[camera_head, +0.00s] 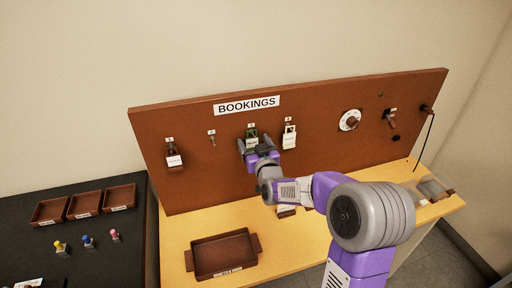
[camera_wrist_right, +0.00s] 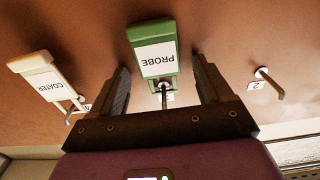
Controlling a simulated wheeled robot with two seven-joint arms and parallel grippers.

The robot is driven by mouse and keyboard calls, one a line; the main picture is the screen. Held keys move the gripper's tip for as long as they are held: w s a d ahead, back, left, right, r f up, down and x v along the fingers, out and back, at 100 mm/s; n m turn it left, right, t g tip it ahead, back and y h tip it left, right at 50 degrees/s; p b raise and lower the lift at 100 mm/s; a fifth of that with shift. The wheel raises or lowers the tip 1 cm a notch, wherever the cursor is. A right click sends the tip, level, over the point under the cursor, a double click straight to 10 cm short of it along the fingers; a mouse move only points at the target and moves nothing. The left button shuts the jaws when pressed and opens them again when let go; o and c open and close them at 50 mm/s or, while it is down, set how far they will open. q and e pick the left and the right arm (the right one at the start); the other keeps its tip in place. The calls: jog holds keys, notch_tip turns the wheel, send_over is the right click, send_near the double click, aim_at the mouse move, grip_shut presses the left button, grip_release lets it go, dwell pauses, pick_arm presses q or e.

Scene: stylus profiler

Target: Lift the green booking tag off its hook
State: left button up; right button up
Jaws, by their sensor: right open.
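The green booking tag (camera_head: 252,132), labelled PROBE, hangs on its hook on the brown BOOKINGS board. In the right wrist view the tag (camera_wrist_right: 154,48) appears upside down, with its hook (camera_wrist_right: 164,92) at its top end. My right gripper (camera_head: 255,147) is open in front of the board at this tag. In the wrist view its two fingers (camera_wrist_right: 160,75) stand on either side of the tag and hook, with gaps, so it holds nothing. The head view partly hides the tag's lower end behind the gripper. My left gripper is not in view.
A white COATER tag (camera_wrist_right: 41,78) hangs close beside the green one. The neighbouring hook 2 (camera_wrist_right: 268,82) is empty. Another tag (camera_head: 174,160) hangs at the board's left. A brown tray (camera_head: 190,262) stands on the yellow bench below. A dial (camera_head: 350,120) is mounted farther right.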

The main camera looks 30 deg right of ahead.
grip_shut()
dwell(0.6)
jog(key=shift+s+r, duration=0.1)
jog(key=shift+s+a+r, duration=0.15)
jog(key=shift+s+r, duration=0.3)
jog(key=shift+s, duration=0.15)
jog(key=shift+s, duration=0.1)
jog(key=b+v, duration=0.1)
jog(key=v, duration=0.7)
dwell(1.0)
